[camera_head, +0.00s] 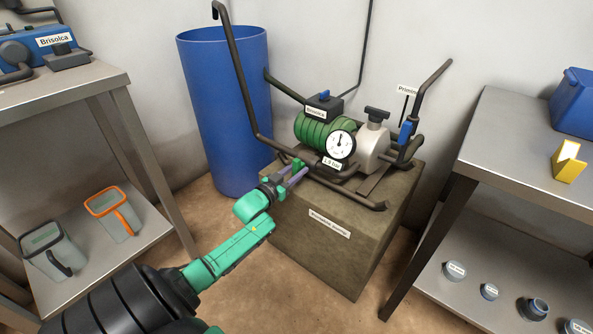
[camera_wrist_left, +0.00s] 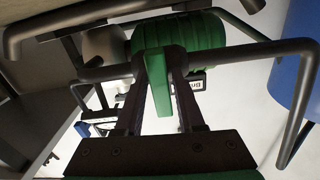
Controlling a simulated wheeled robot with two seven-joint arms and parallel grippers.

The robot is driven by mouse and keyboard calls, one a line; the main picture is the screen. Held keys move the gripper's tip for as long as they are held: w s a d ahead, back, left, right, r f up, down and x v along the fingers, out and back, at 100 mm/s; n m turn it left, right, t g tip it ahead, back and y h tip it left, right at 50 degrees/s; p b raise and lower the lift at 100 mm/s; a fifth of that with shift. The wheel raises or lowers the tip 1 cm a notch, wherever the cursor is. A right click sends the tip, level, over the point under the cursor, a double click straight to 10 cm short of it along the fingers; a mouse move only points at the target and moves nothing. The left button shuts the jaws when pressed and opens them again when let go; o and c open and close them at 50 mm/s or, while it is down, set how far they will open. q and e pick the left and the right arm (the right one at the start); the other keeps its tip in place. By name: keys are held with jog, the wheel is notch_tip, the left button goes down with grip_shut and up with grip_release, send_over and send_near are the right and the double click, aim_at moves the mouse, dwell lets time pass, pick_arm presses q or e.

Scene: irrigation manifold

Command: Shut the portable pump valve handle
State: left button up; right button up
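The portable pump, with a green ribbed motor (camera_head: 312,130), a grey pump body (camera_head: 371,142) and a white dial gauge (camera_head: 341,145), sits in a dark tube frame on a block. A small green handle (camera_head: 297,164) shows at the frame's near left side. My left gripper (camera_head: 294,174) is at this handle, its fingers apart on either side of it. In the left wrist view the green handle (camera_wrist_left: 157,82) lies between the two fingers; contact is not clear. A blue lever (camera_head: 406,131) is at the pump's right. My right gripper is not in view.
The brown-grey block (camera_head: 325,255) carries the pump. A blue barrel (camera_head: 228,110) stands behind left. A metal shelf unit (camera_head: 110,82) with jugs is at the left. A metal table (camera_head: 500,140) with a yellow item (camera_head: 567,163) is at the right. Frame tubes surround the gripper closely.

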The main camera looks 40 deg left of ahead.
pick_arm(q)
jog(key=shift+o, duration=0.5)
jog(key=shift+s, duration=0.2)
jog(key=s+p, duration=0.4)
jog(key=s, duration=1)
jog(key=shift+d+p, duration=0.15)
jog(key=shift+p, duration=0.15)
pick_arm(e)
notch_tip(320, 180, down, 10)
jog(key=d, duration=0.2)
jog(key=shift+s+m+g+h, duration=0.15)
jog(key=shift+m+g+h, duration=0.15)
